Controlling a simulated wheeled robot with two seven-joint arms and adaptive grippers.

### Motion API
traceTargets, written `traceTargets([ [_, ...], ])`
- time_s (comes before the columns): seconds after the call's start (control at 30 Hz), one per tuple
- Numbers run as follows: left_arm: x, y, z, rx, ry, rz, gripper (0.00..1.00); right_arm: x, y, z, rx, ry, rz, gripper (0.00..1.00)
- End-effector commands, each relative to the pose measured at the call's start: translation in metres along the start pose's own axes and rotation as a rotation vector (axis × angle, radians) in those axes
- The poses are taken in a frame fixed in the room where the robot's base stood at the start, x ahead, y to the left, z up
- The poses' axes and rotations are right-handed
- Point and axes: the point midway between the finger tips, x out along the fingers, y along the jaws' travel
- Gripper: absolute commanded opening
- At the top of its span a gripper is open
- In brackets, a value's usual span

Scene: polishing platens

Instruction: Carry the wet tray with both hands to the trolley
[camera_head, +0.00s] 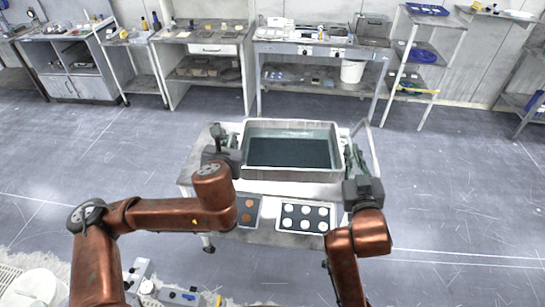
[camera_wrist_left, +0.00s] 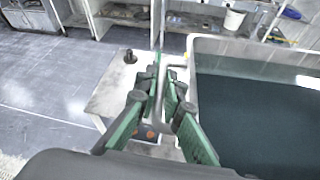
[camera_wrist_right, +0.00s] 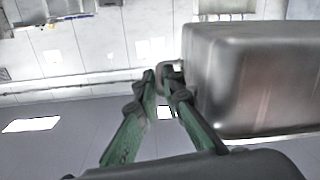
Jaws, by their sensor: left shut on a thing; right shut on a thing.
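The wet tray (camera_head: 275,174) is a deep grey metal tub with dark liquid inside, level over the top of the pale trolley (camera_head: 200,150). I cannot tell whether its base touches the trolley. My left gripper (camera_head: 232,142) is shut on the tray's left handle, seen in the left wrist view between the fingers (camera_wrist_left: 165,75). My right gripper (camera_head: 352,160) is at the tray's right side, shut on that handle; its fingers (camera_wrist_right: 159,74) meet the handle beside the tray wall (camera_wrist_right: 240,85) in the right wrist view.
A panel with white discs (camera_head: 305,217) and a panel with brown discs (camera_head: 248,211) lie at the trolley's near side. A small dark knob (camera_wrist_left: 130,57) stands on the trolley top. Benches (camera_head: 320,50) and a shelf rack (camera_head: 420,50) line the back wall. Floor around the trolley is clear.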

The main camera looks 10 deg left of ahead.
Motion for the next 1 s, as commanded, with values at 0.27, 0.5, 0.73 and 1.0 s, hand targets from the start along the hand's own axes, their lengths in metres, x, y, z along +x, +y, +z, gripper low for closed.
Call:
traceTargets([
  [0.27, 0.003, 0.003, 0.0, -0.005, -0.007, 0.011, 0.0, 0.001, 0.004, 0.002, -0.001, 0.006, 0.01, 0.0],
  [0.5, 0.017, -0.001, -0.015, -0.003, -0.005, 0.011, 0.0, 0.008, 0.001, 0.021, -0.001, 0.005, 0.011, 0.0],
  [0.73, 0.033, -0.007, -0.03, -0.004, -0.006, 0.012, 0.0, 0.017, -0.002, 0.042, -0.001, 0.006, 0.01, 0.0],
  [1.0, 0.053, -0.013, -0.049, -0.005, -0.006, 0.012, 0.0, 0.028, -0.005, 0.068, -0.001, 0.005, 0.01, 0.0],
])
